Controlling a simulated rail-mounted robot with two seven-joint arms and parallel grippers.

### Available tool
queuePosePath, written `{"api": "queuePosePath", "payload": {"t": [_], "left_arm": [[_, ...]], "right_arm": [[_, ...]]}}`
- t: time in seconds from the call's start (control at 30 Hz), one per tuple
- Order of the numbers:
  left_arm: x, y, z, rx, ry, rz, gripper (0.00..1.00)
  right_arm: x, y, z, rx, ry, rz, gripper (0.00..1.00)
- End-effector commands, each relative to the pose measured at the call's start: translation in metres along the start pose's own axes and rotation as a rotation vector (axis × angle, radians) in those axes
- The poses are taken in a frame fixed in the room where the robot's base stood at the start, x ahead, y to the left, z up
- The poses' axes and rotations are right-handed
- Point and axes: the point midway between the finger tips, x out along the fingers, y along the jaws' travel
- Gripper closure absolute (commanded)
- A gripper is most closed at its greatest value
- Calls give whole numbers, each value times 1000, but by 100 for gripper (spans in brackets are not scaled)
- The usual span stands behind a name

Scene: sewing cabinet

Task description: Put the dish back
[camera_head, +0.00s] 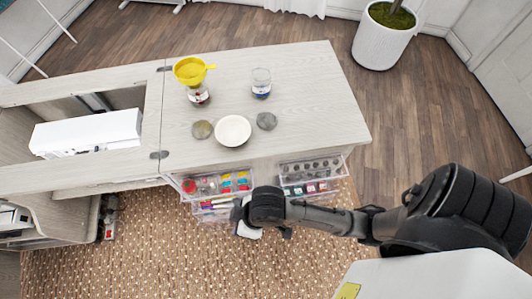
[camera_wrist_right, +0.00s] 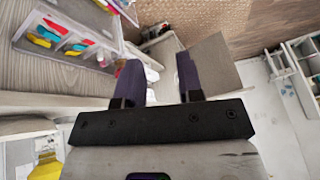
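The dish, a round white bowl (camera_head: 233,130), stands upright on the pale wooden cabinet top between two stones. It looks empty. My right gripper (camera_head: 240,214) is off the cabinet's front edge, beside the open drawers and well apart from the dish. In the right wrist view my right gripper (camera_wrist_right: 158,68) has its two dark fingers spread, with nothing visibly held between them. The dish does not show in that view. My left gripper is not in view.
A brownish stone (camera_head: 202,129) and a grey stone (camera_head: 267,121) flank the dish. Behind stand a yellow funnel (camera_head: 191,70) on a jar and a glass (camera_head: 261,83). Open drawers (camera_head: 219,186) with coloured sewing items and another compartment tray (camera_head: 312,168) jut out in front.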

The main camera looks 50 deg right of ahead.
Motion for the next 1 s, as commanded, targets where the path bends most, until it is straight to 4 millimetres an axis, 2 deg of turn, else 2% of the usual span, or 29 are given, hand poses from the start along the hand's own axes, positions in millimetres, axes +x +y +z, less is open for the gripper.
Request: {"api": "queuePosePath", "payload": {"t": [0.03,0.2,0.3,0.4,0.6,1.0], "left_arm": [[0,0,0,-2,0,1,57],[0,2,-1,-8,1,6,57],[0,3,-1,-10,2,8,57],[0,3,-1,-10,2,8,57],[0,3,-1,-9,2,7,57],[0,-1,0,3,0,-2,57]], "right_arm": [[-2,8,20,58,-4,27,66],[-15,38,78,189,-33,156,66],[-24,51,105,235,-58,220,66],[-31,60,124,263,-79,268,66],[-37,66,140,282,-98,306,66],[-37,66,139,282,-98,305,66]]}}
